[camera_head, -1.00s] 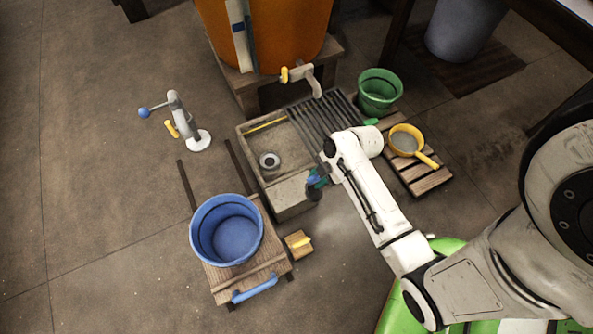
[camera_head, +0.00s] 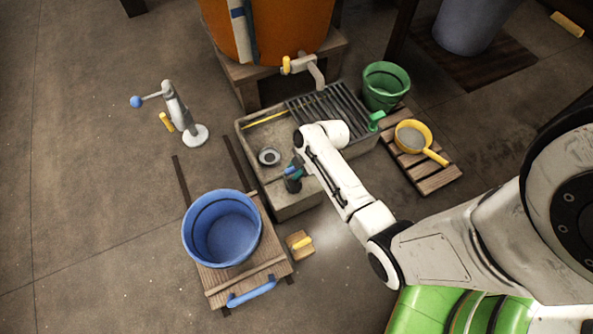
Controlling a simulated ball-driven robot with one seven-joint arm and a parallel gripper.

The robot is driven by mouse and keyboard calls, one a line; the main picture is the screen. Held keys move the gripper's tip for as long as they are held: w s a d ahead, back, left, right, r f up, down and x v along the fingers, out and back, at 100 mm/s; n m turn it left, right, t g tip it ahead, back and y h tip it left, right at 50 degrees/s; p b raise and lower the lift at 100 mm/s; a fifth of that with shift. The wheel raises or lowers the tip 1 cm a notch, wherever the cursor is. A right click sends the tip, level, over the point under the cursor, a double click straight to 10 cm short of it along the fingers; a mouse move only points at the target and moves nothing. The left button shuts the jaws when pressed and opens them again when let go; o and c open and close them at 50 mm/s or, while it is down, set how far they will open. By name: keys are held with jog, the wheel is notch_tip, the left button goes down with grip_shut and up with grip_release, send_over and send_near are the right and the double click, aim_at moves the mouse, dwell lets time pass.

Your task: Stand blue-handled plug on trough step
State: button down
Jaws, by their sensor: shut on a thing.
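The stone trough (camera_head: 252,142) stands in the middle, with a drain ring (camera_head: 269,156) in its basin. Its step (camera_head: 292,203) is the pale block at the near end. My gripper (camera_head: 295,173) is over this step, partly hidden by my wrist. It is shut on the blue-handled plug (camera_head: 293,185), whose blue handle shows at the gripper and whose dark body points down. I cannot tell whether the plug's bottom touches the step.
A slatted grate (camera_head: 322,112) covers the trough's far part, with a green-handled thing (camera_head: 376,118) at its right. A blue tub (camera_head: 222,228) on a wooden cart is at the near left. A yellow pan (camera_head: 412,137) lies on a pallet at right.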

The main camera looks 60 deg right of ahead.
jog(key=shift+f, duration=0.15)
jog(key=c, duration=0.9)
grip_release()
jog(key=p+v, duration=0.5)
jog(key=v, duration=0.6)
jog(key=s+a+r+m+g+h, duration=0.2)
jog(key=s+a+r+m+g, duration=0.1)
jog(key=s+a+r+m, duration=0.6)
jog(key=shift+s+a+r+m+h, duration=0.4)
jog(key=shift+a+r+m, duration=1.25)
jog(key=shift+a, duration=1.15)
